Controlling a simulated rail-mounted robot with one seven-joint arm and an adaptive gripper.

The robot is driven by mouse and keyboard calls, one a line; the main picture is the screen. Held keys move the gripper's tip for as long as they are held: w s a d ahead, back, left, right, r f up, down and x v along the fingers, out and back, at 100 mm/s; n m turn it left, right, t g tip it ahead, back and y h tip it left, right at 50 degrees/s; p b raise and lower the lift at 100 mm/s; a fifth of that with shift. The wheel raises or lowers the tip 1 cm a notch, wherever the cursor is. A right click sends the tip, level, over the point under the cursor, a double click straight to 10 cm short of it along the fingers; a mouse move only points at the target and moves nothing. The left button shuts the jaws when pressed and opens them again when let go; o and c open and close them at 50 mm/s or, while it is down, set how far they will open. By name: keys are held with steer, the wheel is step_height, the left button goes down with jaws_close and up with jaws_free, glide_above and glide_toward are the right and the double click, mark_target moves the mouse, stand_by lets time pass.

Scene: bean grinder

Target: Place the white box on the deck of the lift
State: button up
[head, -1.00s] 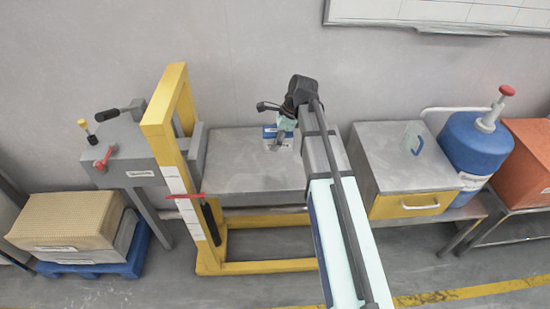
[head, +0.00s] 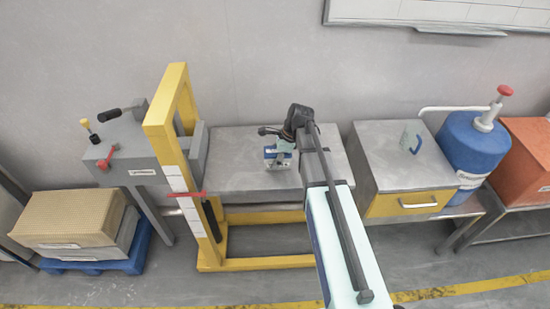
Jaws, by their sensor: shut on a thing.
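The lift has a yellow frame (head: 180,140) and a flat grey deck (head: 238,178). A small white box with blue parts (head: 271,154) is at my gripper (head: 279,150), over the middle-right of the deck as seen in the head view. My gripper is shut on the box and partly covers it. I cannot tell whether the box touches the deck or hangs just above it. The rest of the deck is bare.
A grey box with a yellow drawer (head: 400,170) stands right of the lift, then a blue canister (head: 470,145). Left are a grey machine with levers (head: 125,155) and a cardboard box (head: 68,218) on a blue pallet (head: 95,267). A wall is behind.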

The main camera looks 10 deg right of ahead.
steer(key=o, duration=1.5)
steer(key=shift+o, duration=0.2)
steer(key=b+v, duration=0.2)
steer(key=v, duration=1)
steer(key=shift+r+b, duration=0.1)
steer(key=shift+b, duration=0.3)
